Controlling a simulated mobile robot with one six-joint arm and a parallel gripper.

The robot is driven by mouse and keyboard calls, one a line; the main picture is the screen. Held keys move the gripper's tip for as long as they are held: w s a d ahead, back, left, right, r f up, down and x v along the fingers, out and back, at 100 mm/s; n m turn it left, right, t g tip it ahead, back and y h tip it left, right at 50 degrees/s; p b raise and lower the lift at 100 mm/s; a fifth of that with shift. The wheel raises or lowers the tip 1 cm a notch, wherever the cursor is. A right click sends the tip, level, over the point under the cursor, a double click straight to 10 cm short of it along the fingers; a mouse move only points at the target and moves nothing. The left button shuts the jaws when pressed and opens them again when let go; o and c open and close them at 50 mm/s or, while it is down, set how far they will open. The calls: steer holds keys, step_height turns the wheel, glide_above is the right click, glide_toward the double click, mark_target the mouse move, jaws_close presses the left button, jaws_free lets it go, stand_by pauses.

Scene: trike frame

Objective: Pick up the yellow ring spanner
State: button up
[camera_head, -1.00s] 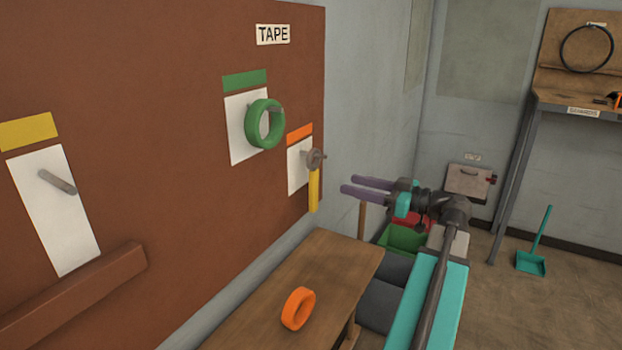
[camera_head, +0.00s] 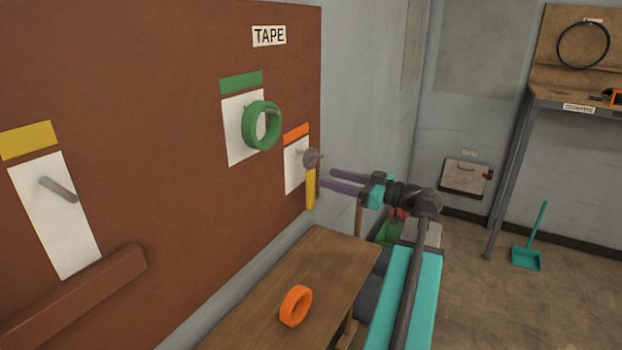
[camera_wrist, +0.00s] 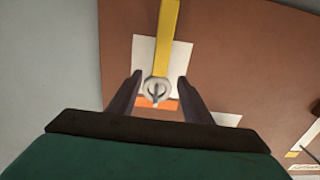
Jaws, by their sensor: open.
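The yellow ring spanner (camera_head: 310,188) hangs on a peg at the right edge of the brown board, under an orange label (camera_head: 296,132). Its grey ring end is around the peg and its yellow handle points down. In the wrist view the spanner's yellow handle (camera_wrist: 167,38) reaches the top edge, with its grey ring (camera_wrist: 156,90) between my fingers. My gripper (camera_head: 326,180) is open and empty, with two purple fingers pointing at the board just right of the spanner. In the wrist view my gripper (camera_wrist: 158,80) has one finger on each side of the ring, apart from it.
A green tape roll (camera_head: 262,126) hangs on the peg to the left. A brown ledge (camera_head: 75,300) juts from the board at lower left. A workbench (camera_head: 560,103) stands far right.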

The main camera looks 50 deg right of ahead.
mark_target(313, 172)
steer(key=shift+x, duration=1.4)
steer(key=shift+w+p, duration=0.15)
steer(key=shift+p, duration=0.25)
steer(key=p+x, duration=0.2)
steer(key=shift+w+r, duration=0.2)
steer(key=shift+w, duration=0.1)
steer(key=shift+p+x, duration=0.35)
steer(key=shift+x, duration=0.85)
steer(key=shift+s+f, duration=0.1)
steer(key=shift+f, duration=0.05)
jaws_close()
